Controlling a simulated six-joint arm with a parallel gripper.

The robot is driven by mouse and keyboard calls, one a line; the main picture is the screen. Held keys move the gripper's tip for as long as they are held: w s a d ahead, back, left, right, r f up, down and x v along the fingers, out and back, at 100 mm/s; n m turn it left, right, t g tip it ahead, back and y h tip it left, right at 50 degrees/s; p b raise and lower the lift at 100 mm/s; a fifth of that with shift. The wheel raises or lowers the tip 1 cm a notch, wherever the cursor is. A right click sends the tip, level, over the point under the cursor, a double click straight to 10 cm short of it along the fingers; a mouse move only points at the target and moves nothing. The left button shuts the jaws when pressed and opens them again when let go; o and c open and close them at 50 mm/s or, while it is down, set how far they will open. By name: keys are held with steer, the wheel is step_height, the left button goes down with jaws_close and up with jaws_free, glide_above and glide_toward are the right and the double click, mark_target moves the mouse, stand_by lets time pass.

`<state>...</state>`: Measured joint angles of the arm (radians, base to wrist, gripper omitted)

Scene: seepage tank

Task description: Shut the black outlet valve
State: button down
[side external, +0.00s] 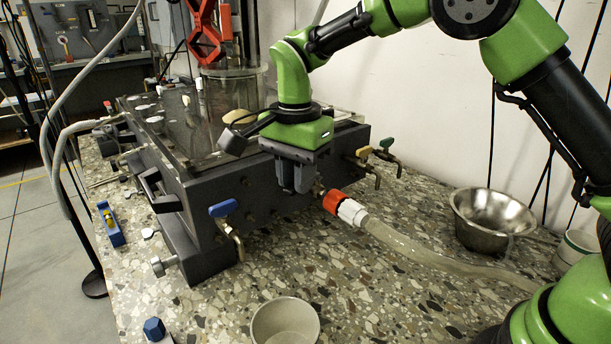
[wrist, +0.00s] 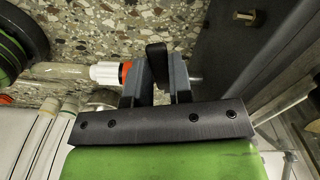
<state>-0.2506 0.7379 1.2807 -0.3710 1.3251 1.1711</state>
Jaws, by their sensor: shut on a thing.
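The black outlet valve's handle (wrist: 156,50) stands between my two fingers in the wrist view, with its end showing past the fingertips. My gripper (wrist: 157,72) is shut on this handle. In the side view my gripper (side external: 299,186) points down at the front wall of the dark tank (side external: 205,195) and hides the handle. The outlet comes out of the tank beside my fingers and carries a red and white coupling (side external: 345,208). The coupling also shows in the wrist view (wrist: 105,73), left of my fingers. A clear hose (side external: 430,255) runs from it to the right.
A blue-handled valve (side external: 222,208) is on the tank left of my gripper. Yellow-handled (side external: 364,151) and green-handled (side external: 388,142) valves are to the right. A steel bowl (side external: 478,238), a beige cup (side external: 285,326) and a blue level (side external: 110,222) stand on the speckled worktop.

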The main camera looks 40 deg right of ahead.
steer(key=shift+w+r+m, duration=0.1)
steer(key=shift+w+m, duration=0.35)
steer(key=shift+m, duration=0.35)
steer(key=shift+w+m, duration=0.4)
steer(key=shift+m, duration=0.4)
steer(key=c, duration=1)
jaws_free()
steer(key=shift+a, duration=0.1)
steer(key=shift+r, duration=4.95)
